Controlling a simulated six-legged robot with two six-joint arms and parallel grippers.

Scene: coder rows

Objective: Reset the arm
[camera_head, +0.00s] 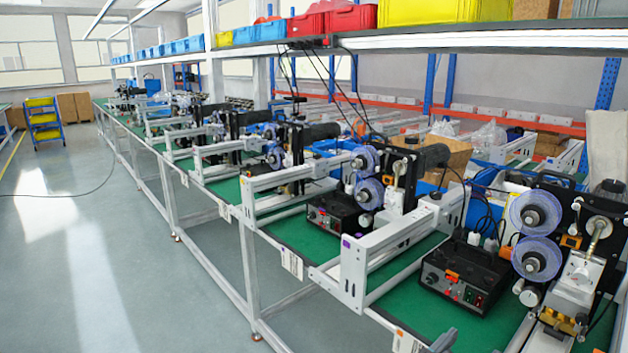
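Neither of my arms and neither gripper shows in the head view. A row of coding machines stands on a long green-topped workbench (297,233). The nearest machine (592,230) is at the right edge, with two blue-rimmed reels (535,212) and a black control box (466,277) beside it. A white metal frame (388,246) stands left of that box. A second machine (400,178) with similar reels (368,193) and a black box (338,215) is further back.
A shelf (460,40) above the bench holds red bins (350,18), a yellow bin (440,10) and several blue bins. A blue cart with yellow trays (43,120) stands far left. The grey floor (110,260) left of the bench is mostly clear; a thin cable (75,192) crosses it.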

